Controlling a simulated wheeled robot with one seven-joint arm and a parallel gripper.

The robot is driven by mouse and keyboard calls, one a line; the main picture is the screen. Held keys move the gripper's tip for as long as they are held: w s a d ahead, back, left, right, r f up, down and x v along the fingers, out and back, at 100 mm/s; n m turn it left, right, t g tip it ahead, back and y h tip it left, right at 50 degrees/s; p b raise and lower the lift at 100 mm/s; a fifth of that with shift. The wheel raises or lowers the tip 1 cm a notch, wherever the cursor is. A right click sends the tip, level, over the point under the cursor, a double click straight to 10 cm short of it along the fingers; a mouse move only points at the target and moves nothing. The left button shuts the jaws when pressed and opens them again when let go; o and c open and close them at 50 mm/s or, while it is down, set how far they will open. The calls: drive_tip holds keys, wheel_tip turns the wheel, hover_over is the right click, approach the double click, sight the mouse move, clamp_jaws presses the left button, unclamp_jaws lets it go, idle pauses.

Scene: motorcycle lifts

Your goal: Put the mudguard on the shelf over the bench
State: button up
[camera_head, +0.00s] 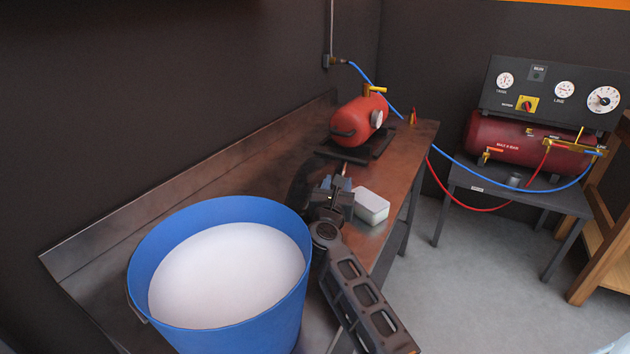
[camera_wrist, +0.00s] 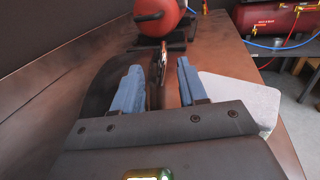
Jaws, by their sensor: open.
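A dark curved piece, which looks like the mudguard (camera_head: 300,186), stands on the metal bench (camera_head: 215,172), just left of my gripper (camera_head: 340,184). Its near part is hidden behind the blue bucket and my gripper. In the wrist view the dark curved piece (camera_wrist: 98,88) lies behind and left of the left finger. My gripper (camera_wrist: 158,78) is open, with its blue fingers pointing along the bench. The right edge of the dark piece shows near the gap between them; I cannot tell whether it touches a finger. No shelf over the bench is clearly in view.
A blue bucket (camera_head: 292,290) with white contents stands close in front. A pale box (camera_head: 372,206) sits right of my gripper. A red tank (camera_head: 358,120) stands farther along the bench. A compressor with gauges (camera_head: 500,142) is on a separate stand; blue and red hoses run to it.

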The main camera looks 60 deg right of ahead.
sight(343, 170)
drive_tip(key=shift+s+d+f, duration=0.2)
drive_tip(key=x, duration=0.7)
drive_tip(key=shift+w+d+p, duration=0.1)
drive_tip(key=shift+d+p, duration=0.1)
drive_tip(key=shift+p, duration=0.1)
clamp_jaws()
idle(1.0)
drive_tip(key=shift+r, duration=0.1)
